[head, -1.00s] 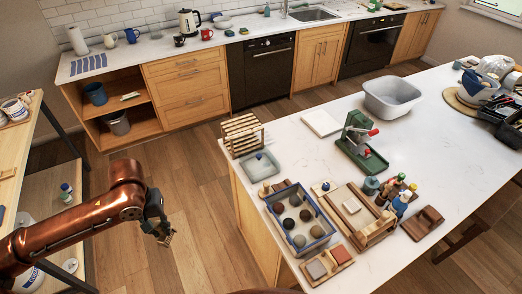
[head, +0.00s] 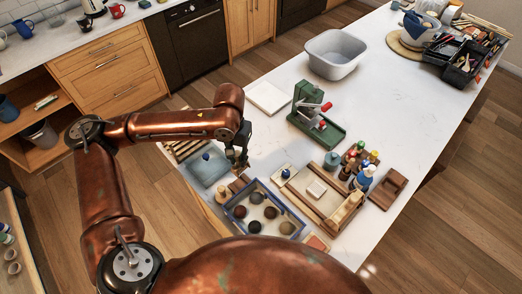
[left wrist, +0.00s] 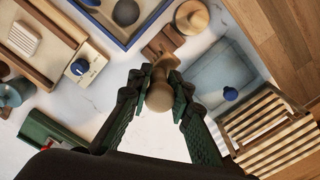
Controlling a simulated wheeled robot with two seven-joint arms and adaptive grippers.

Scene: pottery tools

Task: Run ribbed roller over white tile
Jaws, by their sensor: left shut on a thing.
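My left gripper (head: 238,166) is over the near left part of the white table. In the left wrist view, my left gripper (left wrist: 160,88) is shut on a wooden tool (left wrist: 160,95) with a rounded handle end. The tool's far end points at a small brown wooden block; I cannot tell whether they touch, and no ribs show. A small white tile (head: 316,188) lies in a wooden tray (head: 300,190), to the right of the gripper. The tile also shows in the left wrist view (left wrist: 25,40), with faint lines across it. My right gripper is out of view.
A blue-rimmed box (head: 232,212) of dark balls stands close in front. A grey-blue tray (head: 205,172) and a slatted wooden rack (head: 180,149) are at left. A green press (head: 318,112), bottles (head: 363,179) and a grey basin (head: 333,57) stand beyond. The table's middle right is clear.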

